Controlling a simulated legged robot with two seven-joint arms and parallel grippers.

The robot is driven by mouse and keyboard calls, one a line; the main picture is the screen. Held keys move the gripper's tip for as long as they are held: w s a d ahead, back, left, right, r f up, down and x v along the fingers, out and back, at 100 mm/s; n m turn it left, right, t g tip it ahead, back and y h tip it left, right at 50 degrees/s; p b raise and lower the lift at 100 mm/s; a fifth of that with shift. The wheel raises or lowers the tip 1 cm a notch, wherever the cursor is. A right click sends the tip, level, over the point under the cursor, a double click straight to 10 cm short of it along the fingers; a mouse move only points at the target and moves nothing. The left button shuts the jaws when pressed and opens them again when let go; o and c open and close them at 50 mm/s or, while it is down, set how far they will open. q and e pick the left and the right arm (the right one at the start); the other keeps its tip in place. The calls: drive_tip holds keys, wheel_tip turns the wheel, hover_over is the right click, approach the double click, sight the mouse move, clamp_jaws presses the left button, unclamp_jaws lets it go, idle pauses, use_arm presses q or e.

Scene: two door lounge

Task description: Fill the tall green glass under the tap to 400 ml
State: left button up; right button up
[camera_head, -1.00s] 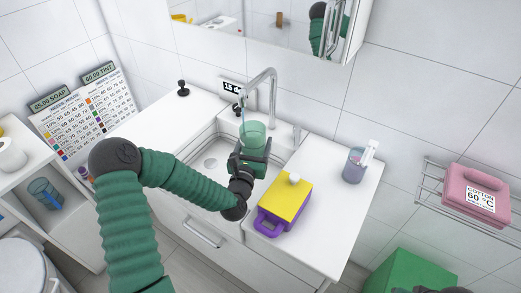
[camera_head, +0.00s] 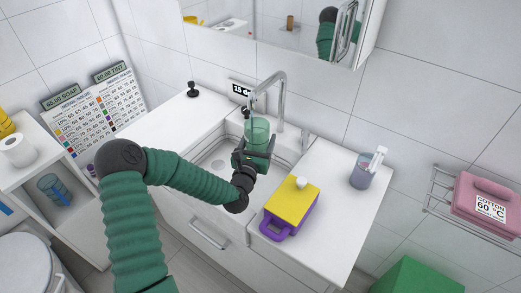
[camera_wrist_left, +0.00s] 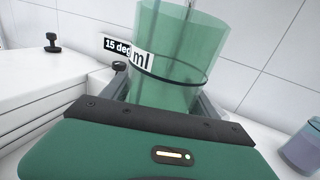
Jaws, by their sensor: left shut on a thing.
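The tall green glass (camera_head: 258,130) is see-through and upright over the sink (camera_head: 215,157). My left gripper (camera_head: 253,158) is shut on it. The tap (camera_head: 279,95) arches above, and its spout end is over the glass mouth. In the left wrist view the glass (camera_wrist_left: 180,55) has a dark ring line and a white label ending in "ml"; the number is hidden. A thin vertical line, perhaps the spout or water, shows behind its upper part. I cannot make out a water level. My right gripper is not in view.
A display reading "15 deg" (camera_wrist_left: 117,46) is behind the glass. A yellow and purple box (camera_head: 291,207) and a cup with a toothbrush (camera_head: 362,171) stand on the right counter. A black knob (camera_head: 192,89) stands on the left counter.

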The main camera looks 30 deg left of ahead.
use_arm(q)
drive_tip(key=shift+w+a, duration=0.65)
drive_tip(key=shift+a, duration=0.15)
idle(5.0)
drive_tip(key=s+d, duration=0.1)
drive_tip(key=d, duration=0.1)
drive_tip(key=s+d, duration=0.2)
drive_tip(key=shift+r+p, duration=0.1)
drive_tip(key=shift+p, duration=0.2)
